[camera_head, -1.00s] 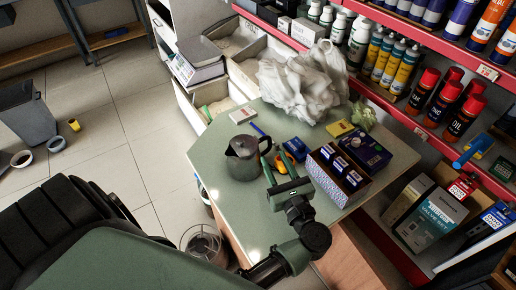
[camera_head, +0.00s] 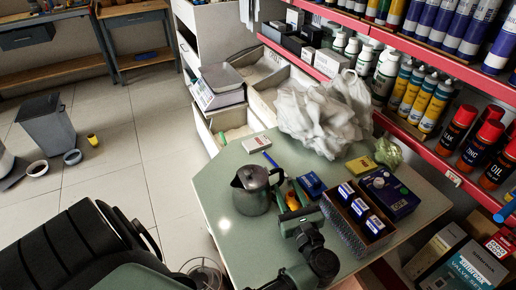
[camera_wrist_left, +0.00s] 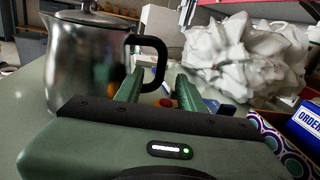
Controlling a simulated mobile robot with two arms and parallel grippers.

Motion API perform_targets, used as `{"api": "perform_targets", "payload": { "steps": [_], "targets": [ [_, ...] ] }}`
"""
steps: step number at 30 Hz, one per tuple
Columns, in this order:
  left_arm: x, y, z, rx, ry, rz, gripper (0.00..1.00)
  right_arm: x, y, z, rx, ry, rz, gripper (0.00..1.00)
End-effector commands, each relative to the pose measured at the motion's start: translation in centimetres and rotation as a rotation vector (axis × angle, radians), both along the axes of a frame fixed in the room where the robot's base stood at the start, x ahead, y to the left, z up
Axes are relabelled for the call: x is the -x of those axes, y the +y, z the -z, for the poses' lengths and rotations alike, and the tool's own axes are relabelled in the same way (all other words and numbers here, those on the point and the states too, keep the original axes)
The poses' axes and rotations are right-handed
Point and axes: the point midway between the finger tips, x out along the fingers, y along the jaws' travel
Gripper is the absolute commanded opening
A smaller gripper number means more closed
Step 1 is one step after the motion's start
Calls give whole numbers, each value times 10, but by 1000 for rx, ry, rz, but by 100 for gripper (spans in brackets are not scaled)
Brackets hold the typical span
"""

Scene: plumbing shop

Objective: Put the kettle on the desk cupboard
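A dark grey metal kettle (camera_head: 252,190) with a lid and black handle stands upright on the green-topped desk (camera_head: 225,235). It fills the left of the left wrist view (camera_wrist_left: 88,62), its handle pointing right. My left gripper (camera_head: 290,192) is low over the desk, just right of the kettle. Its two green fingers (camera_wrist_left: 158,88) are apart in the left wrist view, with the handle's outer curve showing between or just beyond them; I cannot tell whether they touch it. My right gripper is not in view. I cannot tell which piece is the desk cupboard.
A patterned box of blue cartons (camera_head: 350,228) stands close right of my gripper. A crumpled white plastic bag (camera_head: 322,115) lies behind. Red-edged shelves (camera_head: 450,172) with bottles and cans border the right. Wooden-topped workbenches (camera_head: 135,18) stand far left, beyond open floor.

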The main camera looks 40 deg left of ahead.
Motion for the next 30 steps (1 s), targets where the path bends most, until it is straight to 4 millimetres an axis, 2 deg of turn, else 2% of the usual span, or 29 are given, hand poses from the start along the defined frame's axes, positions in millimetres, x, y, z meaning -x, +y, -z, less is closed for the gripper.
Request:
{"api": "perform_targets", "payload": {
  "steps": [3, 6, 14, 17, 18, 19, 30],
  "targets": [
    [-11, 16, -2, -4, -1, 1, 39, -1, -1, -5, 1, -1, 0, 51],
    [-16, 24, -1, -3, 1, 1, 39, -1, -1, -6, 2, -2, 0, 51],
    [-18, 26, 0, 0, 0, 1, 39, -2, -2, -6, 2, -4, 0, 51],
    [-18, 26, 0, 0, 0, 1, 14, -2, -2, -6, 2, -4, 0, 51],
    [-18, 26, 0, 0, 0, 1, 3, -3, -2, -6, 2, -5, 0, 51],
    [-18, 26, 0, 0, 0, 1, 0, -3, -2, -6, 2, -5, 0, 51],
    [-17, 26, 0, 0, 1, 0, 0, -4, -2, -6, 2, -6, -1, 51]
  ]
}}
